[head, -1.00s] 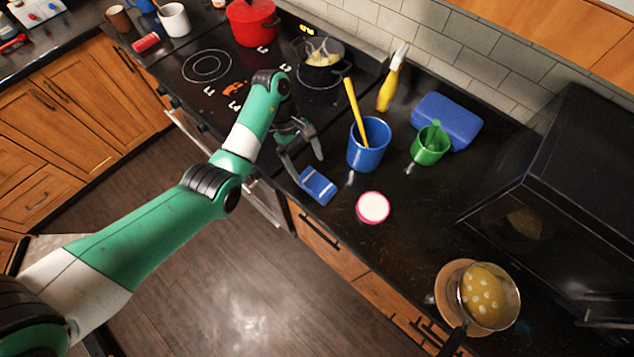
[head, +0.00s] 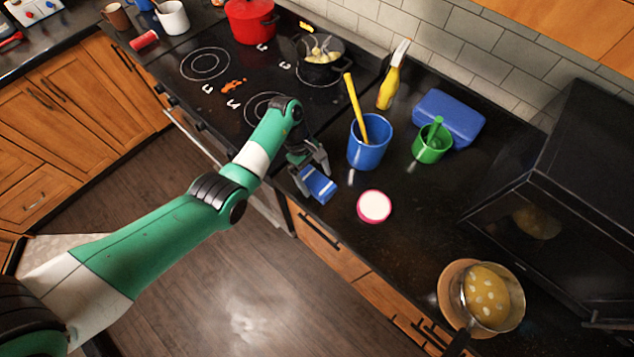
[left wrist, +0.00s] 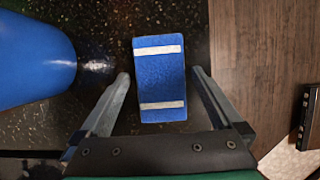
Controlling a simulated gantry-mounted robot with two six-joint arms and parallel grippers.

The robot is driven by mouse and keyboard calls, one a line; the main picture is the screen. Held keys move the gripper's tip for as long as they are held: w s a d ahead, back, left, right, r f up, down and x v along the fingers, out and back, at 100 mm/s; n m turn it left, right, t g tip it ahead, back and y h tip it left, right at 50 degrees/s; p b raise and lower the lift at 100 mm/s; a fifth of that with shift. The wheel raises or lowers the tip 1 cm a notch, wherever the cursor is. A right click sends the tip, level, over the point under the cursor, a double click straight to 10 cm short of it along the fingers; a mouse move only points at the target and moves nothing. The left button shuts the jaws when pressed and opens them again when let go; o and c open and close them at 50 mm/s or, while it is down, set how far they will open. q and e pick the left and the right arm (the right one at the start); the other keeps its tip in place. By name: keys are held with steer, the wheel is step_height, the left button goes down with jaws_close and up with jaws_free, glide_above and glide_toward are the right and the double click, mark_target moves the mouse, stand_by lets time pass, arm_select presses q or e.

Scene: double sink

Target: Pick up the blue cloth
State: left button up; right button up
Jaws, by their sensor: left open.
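The blue cloth (head: 318,184), with two white stripes, lies on the black counter near its front edge. It also shows in the left wrist view (left wrist: 160,85), between the fingers and mostly ahead of them. My left gripper (head: 310,178) is open around the near end of the cloth, with a finger on each side. In the left wrist view my left gripper (left wrist: 160,84) shows a gap between each finger and the cloth. I cannot tell its exact height above the counter. My right gripper is not in view.
A blue cup (head: 369,145) with a yellow-handled tool stands close to the cloth. A pink-rimmed white round item (head: 374,206) lies to its right. A green cup (head: 431,146), a blue box (head: 449,118) and a yellow bottle (head: 388,90) stand farther back. A stove (head: 245,85) is behind the arm.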

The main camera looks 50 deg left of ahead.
mark_target(321, 184)
arm_select(q)
steer(key=shift+f, duration=0.2)
stand_by(0.4)
steer(key=c, duration=1.2)
steer(key=shift+r, duration=0.1)
step_height(321, 184, up, 4)
steer(key=shift+f+p, duration=0.1)
steer(key=shift+p, duration=0.65)
steer(key=s+d+r+p, duration=0.1)
steer(key=s+r+p, duration=0.2)
steer(key=s+p, duration=0.1)
steer(key=s+d+r+p, duration=0.2)
steer(key=s+r+p, duration=0.1)
steer(key=p, duration=0.3)
steer(key=s+d+r+p, duration=0.1)
steer(key=s+r+p, duration=0.2)
steer(key=s, duration=0.3)
steer(key=shift+s+d+r+p, duration=0.1)
steer(key=shift+d+r+p, duration=0.2)
steer(key=shift+p, duration=0.6)
